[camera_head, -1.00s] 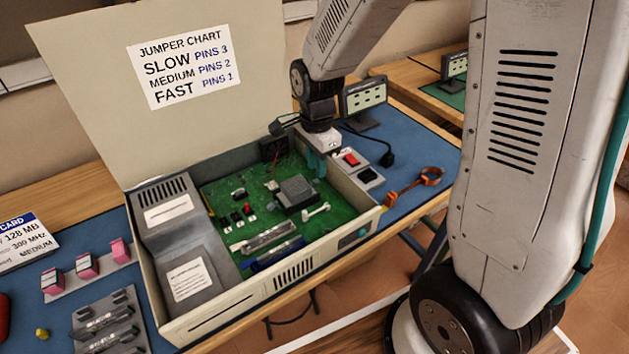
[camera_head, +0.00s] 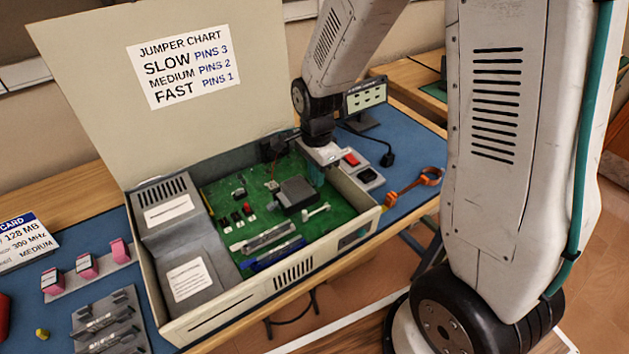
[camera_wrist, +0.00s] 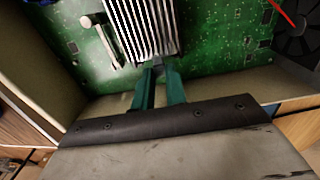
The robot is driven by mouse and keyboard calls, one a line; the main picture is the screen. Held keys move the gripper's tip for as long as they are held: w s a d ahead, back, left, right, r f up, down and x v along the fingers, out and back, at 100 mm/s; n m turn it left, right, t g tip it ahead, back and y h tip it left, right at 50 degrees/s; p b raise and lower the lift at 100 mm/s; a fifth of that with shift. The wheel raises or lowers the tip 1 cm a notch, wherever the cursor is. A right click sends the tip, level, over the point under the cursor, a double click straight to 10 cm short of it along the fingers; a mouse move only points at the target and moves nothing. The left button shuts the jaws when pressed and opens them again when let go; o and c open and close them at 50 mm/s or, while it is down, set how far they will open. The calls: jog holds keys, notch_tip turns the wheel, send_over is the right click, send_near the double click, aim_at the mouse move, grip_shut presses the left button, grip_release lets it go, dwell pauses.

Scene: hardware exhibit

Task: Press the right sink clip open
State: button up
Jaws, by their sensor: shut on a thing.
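The grey finned heat sink (camera_head: 297,192) sits on the green circuit board inside the open case. In the wrist view the heat sink (camera_wrist: 143,28) fills the upper middle. My gripper (camera_wrist: 158,70) has its two teal fingers at the sink's near edge, close together around a small dark tab (camera_wrist: 158,62), which looks like the right sink clip. The fingers mostly hide it, and I cannot tell whether it is open. In the head view my gripper (camera_head: 316,178) reaches down inside the case's right wall, to the right of the sink.
The case wall (camera_head: 355,190) stands close beside my gripper. A white bone-shaped part (camera_head: 316,209) lies on the board in front of the sink. A fan (camera_wrist: 295,35) is at the right in the wrist view. A red switch (camera_head: 352,158) is outside the case.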

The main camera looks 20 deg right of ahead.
jog(key=shift+w+d+f, duration=0.15)
jog(key=shift+d+f, duration=0.45)
jog(key=shift+d, duration=0.35)
dwell(1.5)
jog(key=o, duration=0.4)
dwell(0.5)
jog(key=shift+r, duration=3.55)
